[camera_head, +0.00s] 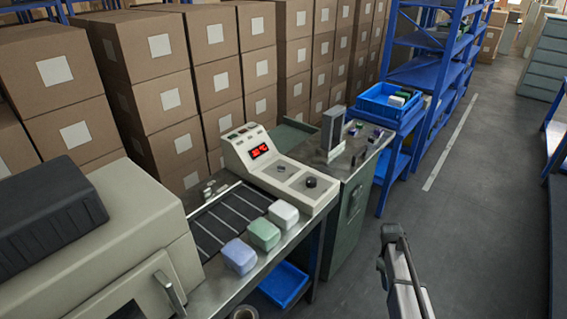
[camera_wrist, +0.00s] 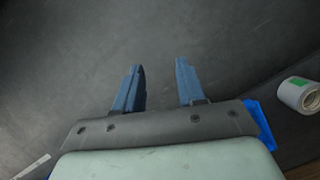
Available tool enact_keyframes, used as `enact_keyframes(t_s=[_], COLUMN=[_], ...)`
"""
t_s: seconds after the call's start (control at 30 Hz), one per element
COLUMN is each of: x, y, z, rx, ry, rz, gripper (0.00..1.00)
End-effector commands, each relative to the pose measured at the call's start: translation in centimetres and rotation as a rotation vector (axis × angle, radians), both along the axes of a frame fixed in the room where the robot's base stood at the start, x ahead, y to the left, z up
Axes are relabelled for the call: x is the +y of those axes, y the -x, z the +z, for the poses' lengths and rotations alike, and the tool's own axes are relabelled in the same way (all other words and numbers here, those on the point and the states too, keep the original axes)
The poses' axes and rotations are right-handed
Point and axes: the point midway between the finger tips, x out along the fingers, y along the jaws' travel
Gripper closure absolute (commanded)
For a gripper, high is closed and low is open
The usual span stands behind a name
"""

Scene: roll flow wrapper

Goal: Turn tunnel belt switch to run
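I cannot tell which control is the tunnel belt switch, and the labels and settings are too small to read. My gripper (camera_wrist: 157,88) shows in the wrist view with two blue fingers apart and nothing between them, over dark floor. In the head view my arm is at the lower right, clear of the control box.
A dark slatted belt (camera_head: 222,222) lies left of the box, with blue, green and white blocks (camera_head: 264,233) along the bench's front edge. A green cabinet (camera_head: 346,215) with an upright grey post adjoins on the right. A white roll (camera_wrist: 300,94) shows at the wrist view's right. The aisle floor is open.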

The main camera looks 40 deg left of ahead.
Motion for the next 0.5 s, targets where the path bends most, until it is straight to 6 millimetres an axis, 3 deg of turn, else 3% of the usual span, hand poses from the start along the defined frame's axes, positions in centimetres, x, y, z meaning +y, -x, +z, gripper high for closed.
enact_keyframes(t_s=[0.03, 0.2, 0.5], x=[2.5, 9.3, 20.2], y=[-1.7, -4.8, -7.5], z=[1.8, 7.9, 19.1], rx=[-0.014, -0.045, -0.091], ry=[-0.004, -0.008, -0.008], rz=[0.046, 0.188, 0.408], gripper=[0.61, 0.61, 0.61])
